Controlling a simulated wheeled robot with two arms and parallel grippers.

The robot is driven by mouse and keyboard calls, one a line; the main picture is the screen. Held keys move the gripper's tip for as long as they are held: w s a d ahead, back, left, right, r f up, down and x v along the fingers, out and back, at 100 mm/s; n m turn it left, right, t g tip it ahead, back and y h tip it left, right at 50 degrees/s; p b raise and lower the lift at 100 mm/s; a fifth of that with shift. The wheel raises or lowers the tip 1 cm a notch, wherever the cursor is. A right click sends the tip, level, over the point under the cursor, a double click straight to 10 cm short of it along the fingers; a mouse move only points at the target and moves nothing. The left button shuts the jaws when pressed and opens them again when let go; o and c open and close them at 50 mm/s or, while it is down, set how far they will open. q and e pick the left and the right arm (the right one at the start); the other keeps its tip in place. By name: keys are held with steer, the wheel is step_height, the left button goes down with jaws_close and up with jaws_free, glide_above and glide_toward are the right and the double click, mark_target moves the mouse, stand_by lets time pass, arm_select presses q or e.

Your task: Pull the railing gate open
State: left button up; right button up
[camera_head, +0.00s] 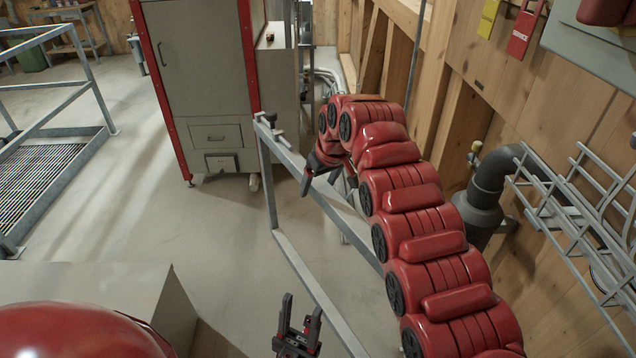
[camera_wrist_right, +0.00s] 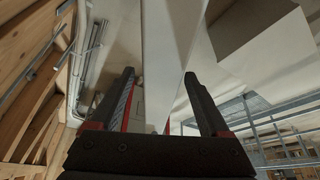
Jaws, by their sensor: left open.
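The railing gate (camera_head: 291,153) is a grey metal frame in the middle of the head view, with a sloping top rail, a lower rail and an upright post at its far end. A small dark fitting (camera_head: 268,119) sits on that post's top. My right gripper (camera_head: 328,184) is at the top rail, partly hidden by its own red arm. In the right wrist view its fingers (camera_wrist_right: 158,73) stand apart, with a pale band between them; I cannot tell whether they touch the rail. My left gripper (camera_head: 302,304) is open and empty, low in the head view, left of the lower rail.
A grey cabinet with red edges (camera_head: 205,75) stands beyond the gate. A grey block (camera_head: 95,300) is at lower left. Another railing (camera_head: 90,80) and a floor grate (camera_head: 45,175) are at far left. Pipes and a wire rack (camera_head: 590,215) line the right wall. Floor left of the gate is clear.

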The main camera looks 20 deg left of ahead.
steer(key=shift+r+b, duration=0.15)
steer(key=shift+b, duration=0.15)
steer(key=b+v, duration=0.2)
steer(key=v, duration=0.3)
steer(key=shift+d, duration=0.1)
steer(key=p+v, duration=0.2)
steer(key=v, duration=1)
